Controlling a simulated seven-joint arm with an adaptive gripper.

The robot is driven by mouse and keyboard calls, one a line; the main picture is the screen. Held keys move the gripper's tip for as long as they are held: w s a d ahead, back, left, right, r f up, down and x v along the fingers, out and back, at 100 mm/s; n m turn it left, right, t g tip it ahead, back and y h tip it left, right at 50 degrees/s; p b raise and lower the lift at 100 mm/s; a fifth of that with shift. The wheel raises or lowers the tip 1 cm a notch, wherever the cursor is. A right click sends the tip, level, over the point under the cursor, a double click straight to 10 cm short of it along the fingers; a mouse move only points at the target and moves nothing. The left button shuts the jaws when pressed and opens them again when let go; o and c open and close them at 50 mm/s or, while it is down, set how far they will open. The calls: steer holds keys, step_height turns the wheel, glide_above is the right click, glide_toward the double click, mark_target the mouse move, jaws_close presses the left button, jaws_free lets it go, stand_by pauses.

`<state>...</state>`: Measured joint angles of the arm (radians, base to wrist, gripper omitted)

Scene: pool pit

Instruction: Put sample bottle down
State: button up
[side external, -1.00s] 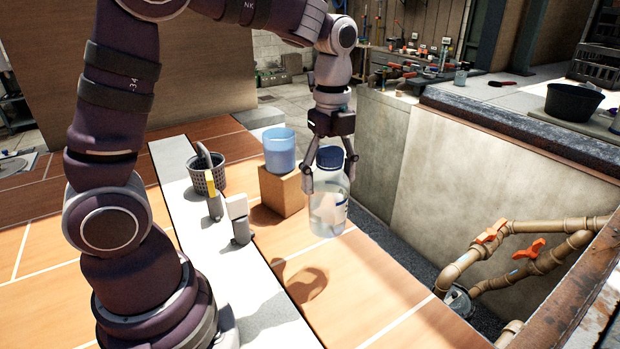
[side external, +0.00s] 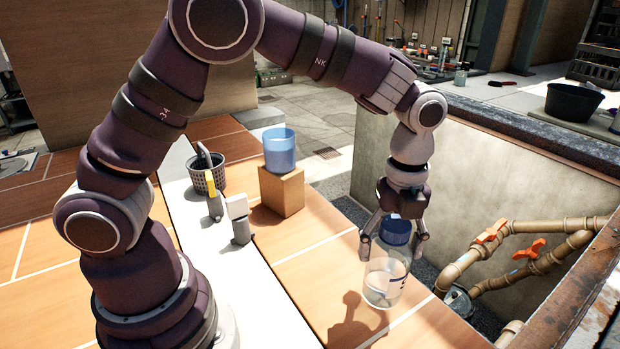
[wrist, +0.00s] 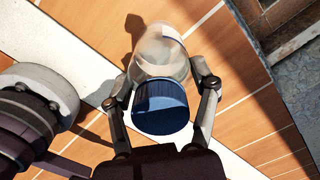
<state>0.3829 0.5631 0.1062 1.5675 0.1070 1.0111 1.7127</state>
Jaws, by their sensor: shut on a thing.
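The sample bottle (side external: 384,281) is clear with a dark blue cap and a little pale content at its bottom. My gripper (side external: 393,249) is shut on it from above, one finger on each side near the cap and shoulder. The bottle hangs roughly upright over the orange tiled deck, near the pit's edge. Its shadow lies on the tiles below it, and it looks to be off the surface. In the wrist view the blue cap (wrist: 161,106) sits between the fingers, and the clear body shows beyond it.
A blue cup (side external: 279,150) stands on a wooden block (side external: 281,192). A grey basket (side external: 207,174) and small upright tools (side external: 239,219) stand on the white strip. The pit with tan pipes (side external: 530,265) and orange valves lies to the right. Tiles before the block are clear.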

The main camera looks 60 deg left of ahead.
mark_target(402, 263)
steer(key=shift+w+d, duration=0.3)
steer(key=shift+w, duration=0.6)
steer(key=shift+w+f, duration=0.2)
steer(key=shift+f, duration=1.6)
steer(key=shift+f, duration=0.15)
steer(key=o, duration=1.2)
